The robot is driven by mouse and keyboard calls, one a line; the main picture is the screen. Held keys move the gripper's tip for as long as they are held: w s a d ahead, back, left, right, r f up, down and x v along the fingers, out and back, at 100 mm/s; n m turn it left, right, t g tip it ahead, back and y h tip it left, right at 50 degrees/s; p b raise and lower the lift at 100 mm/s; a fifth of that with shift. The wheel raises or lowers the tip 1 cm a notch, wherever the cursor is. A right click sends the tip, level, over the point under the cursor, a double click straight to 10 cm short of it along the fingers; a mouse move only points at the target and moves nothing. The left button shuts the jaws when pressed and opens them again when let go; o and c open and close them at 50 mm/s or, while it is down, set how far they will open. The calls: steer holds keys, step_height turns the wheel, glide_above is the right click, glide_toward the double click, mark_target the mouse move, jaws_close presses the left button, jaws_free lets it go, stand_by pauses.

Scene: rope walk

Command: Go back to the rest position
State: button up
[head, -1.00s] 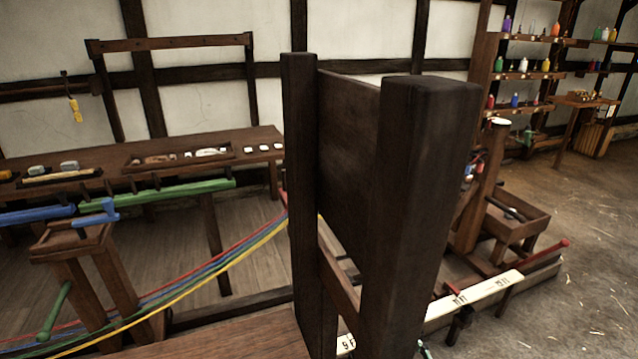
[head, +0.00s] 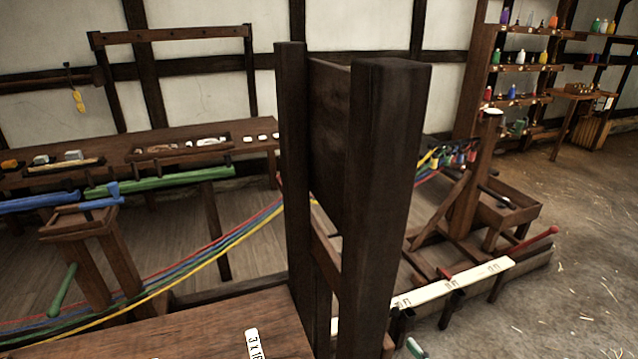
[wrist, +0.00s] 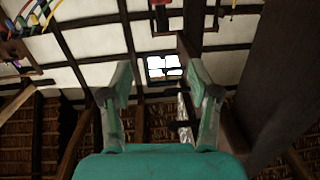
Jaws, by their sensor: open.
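My gripper (wrist: 160,98) shows in the wrist view with its two green fingers spread apart and nothing between them. Behind it are a white wall with dark beams, a small bright window (wrist: 164,67) and the thatched roof underside (wrist: 40,130). A dark post (wrist: 285,75) stands close on the right of the wrist view. My gripper does not show in the head view.
A tall dark wooden frame (head: 385,160) stands close in the middle of the head view. Coloured ropes (head: 215,250) run behind it. A wooden table top (head: 200,325) lies in front. A bench (head: 110,155) stands behind; open floor (head: 570,250) is at right.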

steer(key=s+d+f+m+g+h, duration=0.1)
steer(key=s+f+m+h, duration=0.3)
steer(key=s, duration=0.6)
steer(key=s+f+m+h, duration=0.15)
steer(key=s+f, duration=0.35)
steer(key=s, duration=0.5)
steer(key=s+r, duration=0.4)
steer(key=s, duration=0.5)
steer(key=s+r+n+h, duration=0.1)
steer(key=s+r, duration=0.3)
steer(key=s, duration=0.6)
steer(key=shift+s+d+r, duration=0.15)
steer(key=shift+r, duration=0.25)
steer(key=shift+h, duration=0.25)
